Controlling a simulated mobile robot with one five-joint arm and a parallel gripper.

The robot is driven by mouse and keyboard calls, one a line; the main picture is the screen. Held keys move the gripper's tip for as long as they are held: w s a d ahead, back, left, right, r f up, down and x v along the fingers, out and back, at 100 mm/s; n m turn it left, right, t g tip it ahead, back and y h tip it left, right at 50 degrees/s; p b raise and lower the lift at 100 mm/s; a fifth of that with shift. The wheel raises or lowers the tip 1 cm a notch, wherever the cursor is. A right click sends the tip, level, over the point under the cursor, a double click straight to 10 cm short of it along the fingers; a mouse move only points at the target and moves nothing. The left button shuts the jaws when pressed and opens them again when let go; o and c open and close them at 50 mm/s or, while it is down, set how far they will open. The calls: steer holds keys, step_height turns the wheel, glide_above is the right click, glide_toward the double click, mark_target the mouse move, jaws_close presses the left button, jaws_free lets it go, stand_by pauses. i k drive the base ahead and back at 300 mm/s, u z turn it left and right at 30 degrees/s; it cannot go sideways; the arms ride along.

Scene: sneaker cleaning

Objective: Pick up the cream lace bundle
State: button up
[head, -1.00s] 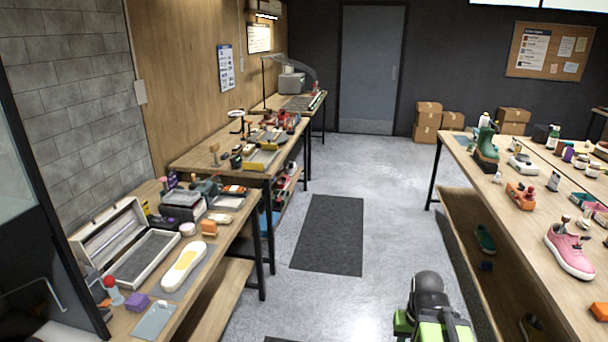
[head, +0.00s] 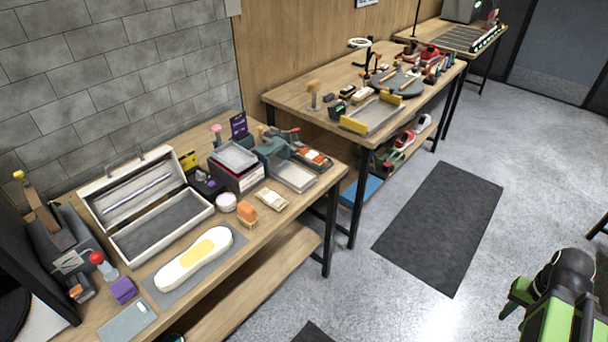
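A small cream bundle (head: 271,201), which looks like the cream lace bundle, lies on the near workbench (head: 215,275). It sits right of an orange block (head: 247,215) and in front of a grey tray (head: 292,175). It is small, so its laces do not show clearly. Green and black parts of my arm show at the lower right, well apart from the bench. My gripper's fingers cannot be made out.
A white sole on a grey mat (head: 157,283), an open grey-lined case (head: 117,245) and a round white tin (head: 226,202) share the bench. A second bench (head: 290,95) stands beyond. The floor around the dark mat (head: 440,225) is clear.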

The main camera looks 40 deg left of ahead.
mark_target(269, 196)
steer(key=u, duration=0.15)
steer(key=i, duration=0.75)
steer(key=u, duration=3.15)
steer(key=k, duration=0.4)
steer(key=u, duration=0.25)
